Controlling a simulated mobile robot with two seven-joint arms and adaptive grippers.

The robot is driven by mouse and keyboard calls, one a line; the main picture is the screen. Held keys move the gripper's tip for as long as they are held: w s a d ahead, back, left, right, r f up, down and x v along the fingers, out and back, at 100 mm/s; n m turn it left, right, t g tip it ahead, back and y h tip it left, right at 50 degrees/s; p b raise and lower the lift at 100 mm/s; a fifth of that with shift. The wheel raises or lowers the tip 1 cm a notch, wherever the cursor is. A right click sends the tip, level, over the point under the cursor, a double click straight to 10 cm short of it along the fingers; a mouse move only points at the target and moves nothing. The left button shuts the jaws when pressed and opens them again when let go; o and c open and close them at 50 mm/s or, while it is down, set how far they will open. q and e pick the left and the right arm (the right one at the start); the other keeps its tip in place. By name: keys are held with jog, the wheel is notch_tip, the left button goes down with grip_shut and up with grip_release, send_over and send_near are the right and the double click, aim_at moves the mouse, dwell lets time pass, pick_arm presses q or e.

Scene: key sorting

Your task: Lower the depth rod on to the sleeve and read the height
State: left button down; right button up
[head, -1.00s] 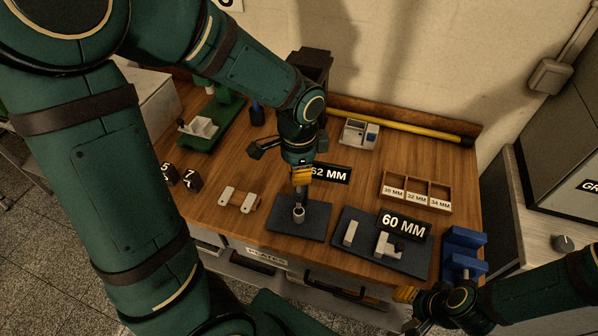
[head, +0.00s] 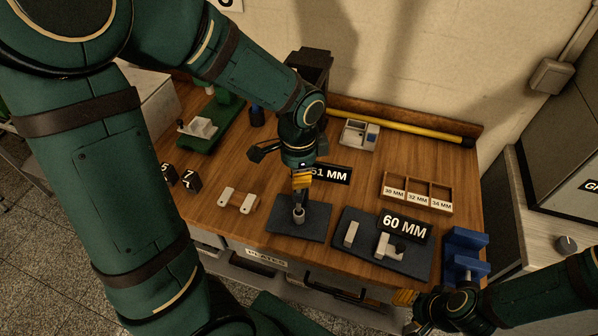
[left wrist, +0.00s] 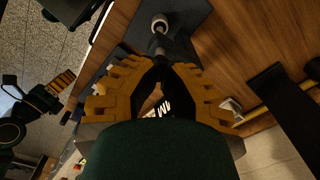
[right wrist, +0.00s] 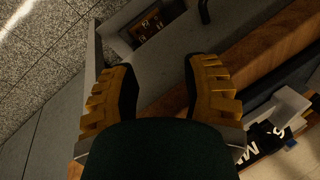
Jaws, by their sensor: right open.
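My left gripper (head: 301,180) points down over the dark plate (head: 316,228), its fingers closed around the grey depth rod (left wrist: 158,43). In the left wrist view the rod runs from the fingertips to the pale ring of the sleeve (left wrist: 160,22). The sleeve (head: 298,215) stands upright on the plate; the rod's lower end is at its top, and whether they touch is unclear. Behind it a black readout (head: 330,174) seems to say 61 MM, its first digit partly covered. My right gripper (head: 405,297) is open and empty off the bench front, fingers apart in its wrist view (right wrist: 160,85).
A second dark plate (head: 410,262) with pale blocks and a 60 MM sign (head: 404,227) lies to the right.

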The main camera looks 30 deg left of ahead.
pick_arm(q)
jog(key=shift+f+b, duration=0.3)
jog(key=shift+f, duration=0.15)
pick_arm(e)
jog(key=shift+f, duration=0.35)
dwell(0.5)
pick_arm(q)
jog(key=shift+r+p, duration=1.2)
jog(key=shift+r, duration=0.15)
jog(key=shift+r+p, duration=1.9)
jog(key=shift+r, duration=0.3)
pick_arm(e)
notch_tip(320, 180, up, 6)
jog(key=w, duration=0.1)
jog(key=shift+w+d, duration=0.2)
jog(key=shift+w, duration=0.2)
